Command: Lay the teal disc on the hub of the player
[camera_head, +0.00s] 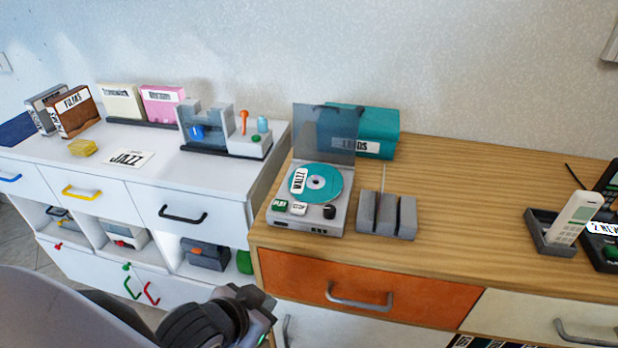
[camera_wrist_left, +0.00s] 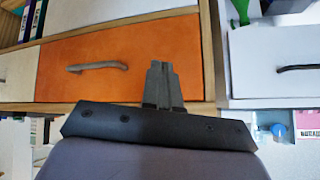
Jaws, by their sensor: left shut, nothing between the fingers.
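The teal disc (camera_head: 335,192) lies flat on top of the grey player (camera_head: 290,222), its pale centre over the middle of the deck. A white WALTZ label (camera_head: 299,181) shows at the disc's left edge. I cannot make out how the centre hole sits on the hub. The player's dark clear lid (camera_head: 328,132) stands open behind. My left gripper (camera_head: 262,301) is low in front of the cabinets, apart from disc and player. In the left wrist view its fingers (camera_wrist_left: 162,82) are together and empty, before the orange drawer. My right gripper is not in view.
A grey slotted rack (camera_head: 386,215) stands right of the player. A teal LEADS box (camera_head: 375,130) is behind. A phone in its cradle (camera_head: 556,240) is at the right. The wooden top (camera_head: 465,200) between rack and phone is clear. An orange drawer (camera_head: 340,288) has a protruding handle.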

